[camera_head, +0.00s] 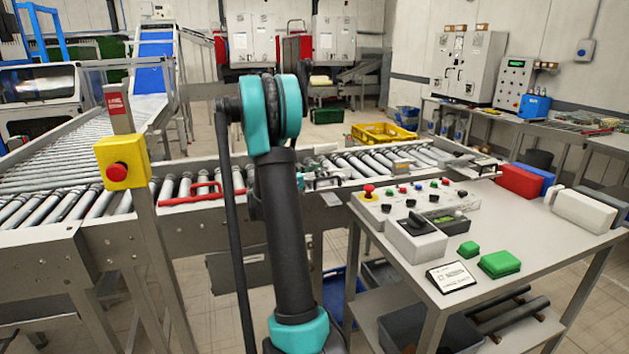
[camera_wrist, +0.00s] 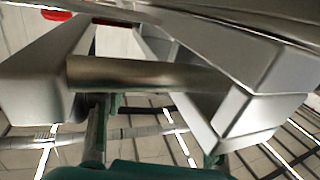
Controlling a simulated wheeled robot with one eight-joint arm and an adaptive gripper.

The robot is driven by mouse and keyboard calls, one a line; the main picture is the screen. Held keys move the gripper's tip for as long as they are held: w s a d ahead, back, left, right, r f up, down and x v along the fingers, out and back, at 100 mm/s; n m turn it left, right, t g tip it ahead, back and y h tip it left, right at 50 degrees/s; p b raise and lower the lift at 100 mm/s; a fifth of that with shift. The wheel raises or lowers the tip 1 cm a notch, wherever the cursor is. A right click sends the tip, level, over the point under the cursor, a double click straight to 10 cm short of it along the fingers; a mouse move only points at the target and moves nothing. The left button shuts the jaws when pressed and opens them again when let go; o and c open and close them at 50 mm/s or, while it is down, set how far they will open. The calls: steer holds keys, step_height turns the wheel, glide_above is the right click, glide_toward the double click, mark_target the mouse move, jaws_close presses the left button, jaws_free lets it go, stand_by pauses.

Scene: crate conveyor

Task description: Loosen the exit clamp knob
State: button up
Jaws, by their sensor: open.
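Touching or apart cannot be told. In the head view, my arm reaches to the roller conveyor (camera_head: 92,205), and its end is mostly hidden among metal parts by the conveyor's near edge.
A yellow box with a red stop button (camera_head: 118,172) stands on a post at left. A red handle (camera_head: 190,192) lies along the conveyor edge. A grey control table (camera_head: 530,240) with a switch box and green blocks fills the right. A yellow crate (camera_head: 383,134) stands behind.

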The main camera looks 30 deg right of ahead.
steer(key=shift+w+m+g, duration=0.1)
steer(key=shift+m+g, duration=0.6)
steer(key=shift+g, duration=0.4)
steer(key=a, duration=1.8)
steer(key=s+a+f+n+t+y, duration=0.1)
steer(key=s+a+f+n+y, duration=0.2)
steer(key=s+f+n+y, duration=0.2)
steer(key=s+a+f+n+t+y, duration=0.2)
steer(key=s+f+n+y, duration=0.3)
steer(key=s, duration=0.5)
steer(key=shift+a+f+n, duration=0.8)
steer(key=shift+a+f, duration=0.1)
steer(key=shift+s, duration=0.1)
